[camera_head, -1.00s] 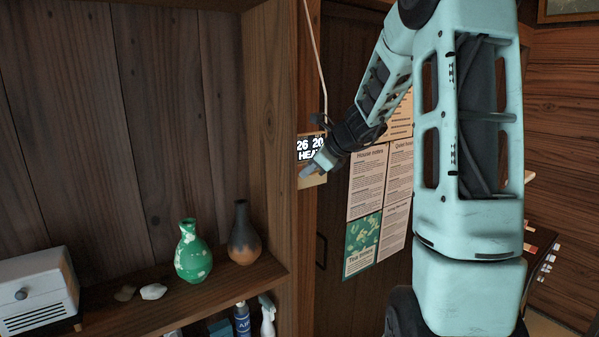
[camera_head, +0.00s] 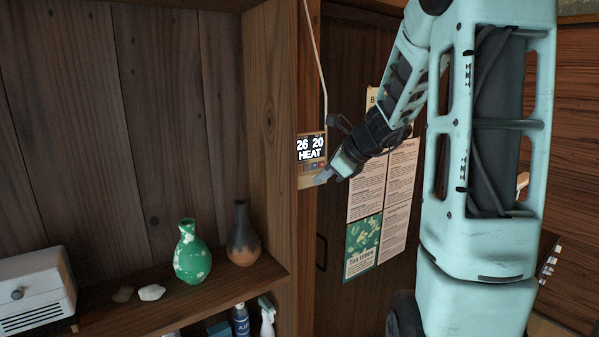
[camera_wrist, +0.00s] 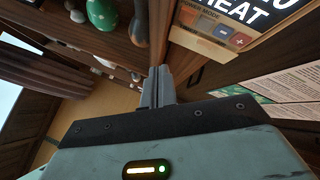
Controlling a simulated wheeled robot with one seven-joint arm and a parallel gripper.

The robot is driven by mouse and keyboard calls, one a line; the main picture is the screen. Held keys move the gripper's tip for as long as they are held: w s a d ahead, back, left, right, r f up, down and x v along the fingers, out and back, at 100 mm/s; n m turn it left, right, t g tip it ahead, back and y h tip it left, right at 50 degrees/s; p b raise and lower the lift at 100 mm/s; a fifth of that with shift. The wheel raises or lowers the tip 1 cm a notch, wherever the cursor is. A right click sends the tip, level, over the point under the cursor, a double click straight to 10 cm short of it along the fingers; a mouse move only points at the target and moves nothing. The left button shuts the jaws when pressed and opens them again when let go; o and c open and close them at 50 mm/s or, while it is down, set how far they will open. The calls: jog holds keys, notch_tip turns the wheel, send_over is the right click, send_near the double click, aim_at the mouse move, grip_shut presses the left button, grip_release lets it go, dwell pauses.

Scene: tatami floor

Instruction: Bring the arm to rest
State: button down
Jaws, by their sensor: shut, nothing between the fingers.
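My gripper (camera_head: 325,177) is shut and empty, just right of and in front of the lower part of a thermostat panel (camera_head: 308,181). The panel's screen reads "26 20 HEAT". In the wrist view my gripper's fingers (camera_wrist: 157,88) are pressed together and point up the picture. There the thermostat (camera_wrist: 215,32) is at upper right, with coloured buttons and a plus button under its screen. The fingertips look apart from it in the wrist view. My arm comes down from the top right of the head view.
A shelf (camera_head: 215,291) on the left holds a green vase (camera_head: 192,255), a dark vase (camera_head: 243,240), pale stones (camera_head: 151,292) and a white radio (camera_head: 35,290). Bottles stand below. Posters (camera_head: 385,205) hang on the wall behind my arm. A cord hangs above the thermostat.

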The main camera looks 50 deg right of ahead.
dwell(0.5)
jog(key=s+a+f+n+g+y+b, duration=0.1)
jog(key=a+f+n+g+y+b, duration=0.15)
jog(key=a+f+n, duration=0.8)
jog(key=a+r+n+g+y+b, duration=0.1)
jog(key=a+n+g, duration=0.35)
jog(key=a, duration=1.25)
jog(key=s+a+f+n+g+h+b, duration=0.1)
jog(key=s+a+f+n, duration=0.3)
jog(key=s+a+n, duration=0.4)
jog(key=s+a+f+n+g+h+b, duration=0.1)
jog(key=s+a+f+n, duration=0.4)
jog(key=n, duration=1.1)
jog(key=s+a+h+b, duration=0.1)
jog(key=s+a+b, duration=0.1)
jog(key=s, duration=0.3)
jog(key=shift+s+a+h, duration=0.35)
jog(key=shift+s+a, duration=0.05)
jog(key=shift+a, duration=0.2)
